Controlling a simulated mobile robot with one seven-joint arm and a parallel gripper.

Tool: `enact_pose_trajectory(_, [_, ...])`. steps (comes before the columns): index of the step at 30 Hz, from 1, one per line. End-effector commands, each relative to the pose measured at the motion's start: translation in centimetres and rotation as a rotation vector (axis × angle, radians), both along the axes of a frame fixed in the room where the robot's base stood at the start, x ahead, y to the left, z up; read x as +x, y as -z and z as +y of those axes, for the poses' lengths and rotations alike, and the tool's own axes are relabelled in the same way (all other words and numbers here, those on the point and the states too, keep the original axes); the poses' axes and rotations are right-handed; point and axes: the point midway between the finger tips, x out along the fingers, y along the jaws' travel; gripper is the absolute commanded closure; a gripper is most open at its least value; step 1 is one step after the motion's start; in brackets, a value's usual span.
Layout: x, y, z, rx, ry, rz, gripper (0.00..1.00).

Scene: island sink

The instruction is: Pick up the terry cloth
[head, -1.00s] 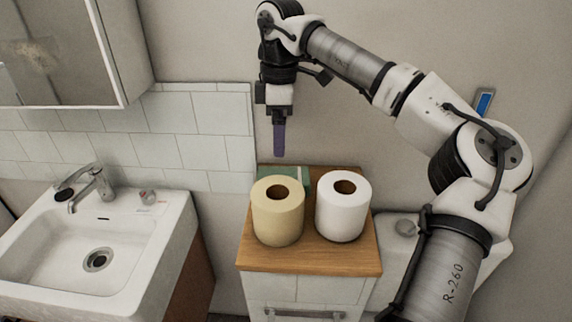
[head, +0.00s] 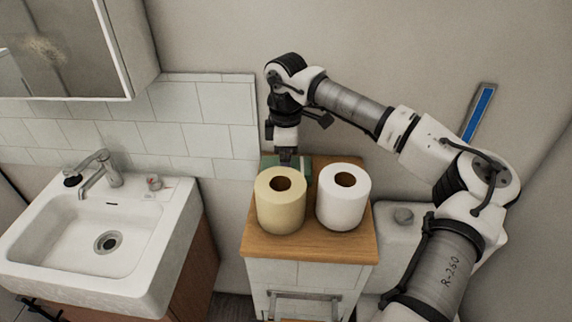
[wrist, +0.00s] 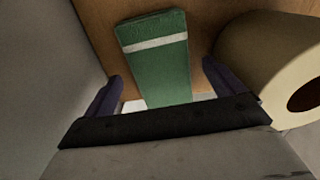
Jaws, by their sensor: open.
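The green terry cloth (wrist: 160,70) has a white stripe and lies on the wooden cabinet top. In the wrist view it lies between the two purple fingers of my gripper (wrist: 163,92), which are spread with a gap on each side. In the head view the cloth (head: 270,162) shows at the back of the cabinet top, partly hidden by the rolls and my gripper (head: 288,160). My gripper is open, points down and is low at the cloth. Its fingertips are mostly hidden in the head view.
A cream paper roll (head: 281,207) and a white paper roll (head: 343,203) stand in front of the cloth on the wooden cabinet top (head: 310,245). The cream roll (wrist: 262,55) is close to the right finger. The wall is close behind. A sink (head: 90,245) is at left.

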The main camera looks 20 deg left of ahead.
Motion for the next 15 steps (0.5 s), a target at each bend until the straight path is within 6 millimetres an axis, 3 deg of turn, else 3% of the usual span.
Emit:
enact_pose_trajectory(6, [-0.1, 2.1, 0.0, 0.001, -0.001, 0.0, 0.06])
enact_pose_trajectory(13, [0.0, 2.3, 0.0, 0.0, 0.0, -0.001, 0.06])
enact_pose_trajectory(15, [0.0, 2.3, 0.0, 0.0, 0.0, -0.001, 0.16])
